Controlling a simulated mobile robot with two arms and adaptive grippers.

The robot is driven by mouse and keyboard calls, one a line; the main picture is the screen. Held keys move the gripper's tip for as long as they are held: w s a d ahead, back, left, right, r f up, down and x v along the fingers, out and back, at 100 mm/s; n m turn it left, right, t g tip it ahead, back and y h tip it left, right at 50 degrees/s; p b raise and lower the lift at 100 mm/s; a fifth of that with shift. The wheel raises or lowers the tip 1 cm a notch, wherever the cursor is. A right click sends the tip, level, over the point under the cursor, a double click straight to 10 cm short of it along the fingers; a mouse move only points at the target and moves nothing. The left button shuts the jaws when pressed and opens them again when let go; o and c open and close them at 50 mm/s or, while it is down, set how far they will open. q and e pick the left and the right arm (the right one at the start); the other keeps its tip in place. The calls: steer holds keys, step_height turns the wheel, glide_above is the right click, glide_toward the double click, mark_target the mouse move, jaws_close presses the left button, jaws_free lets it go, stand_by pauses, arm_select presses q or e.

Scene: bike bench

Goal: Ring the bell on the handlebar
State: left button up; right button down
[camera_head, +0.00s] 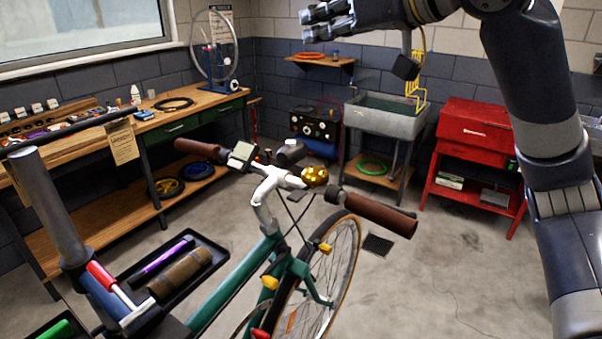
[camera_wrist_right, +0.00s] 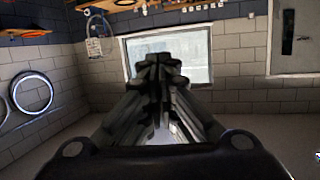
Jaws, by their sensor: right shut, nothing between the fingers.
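The gold bell (camera_head: 315,176) sits on the white handlebar (camera_head: 266,184) of the green bicycle (camera_head: 236,279), near the right brown grip (camera_head: 380,213). My right gripper (camera_head: 308,23) is high at the top of the head view, well above the bell and apart from it. Its fingers point left and are shut with nothing between them. In the right wrist view the closed fingers (camera_wrist_right: 158,75) point towards a wall with a window, and the bell does not show. My left gripper is not in view.
A clamp stand (camera_head: 53,205) with a tool tray (camera_head: 205,257) is at the left. A wooden workbench (camera_head: 190,113) runs along the left wall. A sink (camera_head: 385,116) and a red cabinet (camera_head: 474,134) stand behind. The air above the handlebar is clear.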

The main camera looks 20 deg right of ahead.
steer(key=s+f+n+g, duration=0.3)
steer(key=s+f+g, duration=0.3)
steer(key=s+f, duration=0.4)
steer(key=shift+f+g+h, duration=0.3)
steer(key=shift+f+g, duration=0.1)
steer(key=p, duration=0.2)
glide_above(300, 196)
step_height(300, 196, down, 7)
steer(key=shift+s+d+r, duration=0.1)
step_height(300, 196, down, 2)
steer(key=shift+f, duration=1.15)
